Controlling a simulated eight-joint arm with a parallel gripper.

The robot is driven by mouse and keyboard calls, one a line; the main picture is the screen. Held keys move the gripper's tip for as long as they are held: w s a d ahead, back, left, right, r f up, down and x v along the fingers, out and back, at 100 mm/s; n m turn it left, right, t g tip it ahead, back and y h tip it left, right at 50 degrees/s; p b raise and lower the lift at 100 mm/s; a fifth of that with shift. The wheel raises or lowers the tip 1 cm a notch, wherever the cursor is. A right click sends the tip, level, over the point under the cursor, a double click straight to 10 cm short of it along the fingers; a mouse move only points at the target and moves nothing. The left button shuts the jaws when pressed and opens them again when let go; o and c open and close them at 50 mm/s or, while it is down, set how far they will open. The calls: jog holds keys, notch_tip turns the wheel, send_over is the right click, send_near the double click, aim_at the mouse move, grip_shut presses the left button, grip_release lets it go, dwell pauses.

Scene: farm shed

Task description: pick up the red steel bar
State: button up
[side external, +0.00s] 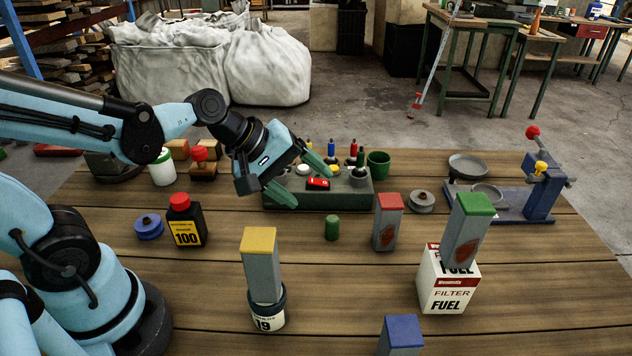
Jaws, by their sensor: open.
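The red steel bar (387,230) is a grey block with a red top and a dark reddish patch on its front face. It stands upright on the wooden table, right of the middle. My gripper (312,190) is open, with its two green fingers spread and pointing down to the right. It is to the left of the red bar and apart from it, with nothing visible between the fingers. Similar grey bars have a yellow top (261,265), a green top (468,228) and a blue top (402,336).
The yellow-topped bar stands on a jar (267,317), the green-topped one on a fuel filter box (446,290). A small green cylinder (332,228) is left of the red bar. Behind are a green block (350,198), a green cup (378,164), a grey disc (422,202) and a scale (540,195).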

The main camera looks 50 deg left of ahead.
aim_at(398, 209)
jog(key=shift+w+d+f+n+t+h, duration=0.25)
jog(key=shift+w+d+f+n+h, duration=0.7)
jog(key=shift+w+d+n, duration=1.35)
jog(key=shift+w+d+f+n+t+h, duration=0.2)
jog(key=shift+w+d+f+n+h, duration=0.45)
jog(key=shift+w+d+f+n, duration=1.45)
jog(key=shift+w+d+f+n+t+h, duration=0.25)
jog(key=shift+w+d+n+h, duration=0.55)
jog(key=shift+w+d+n, duration=1.6)
jog(key=shift+s+a+n, duration=0.55)
jog(key=shift+a+n, duration=0.15)
jog(key=shift+a, duration=0.2)
jog(key=shift+r, duration=0.1)
jog(key=c, duration=1.3)
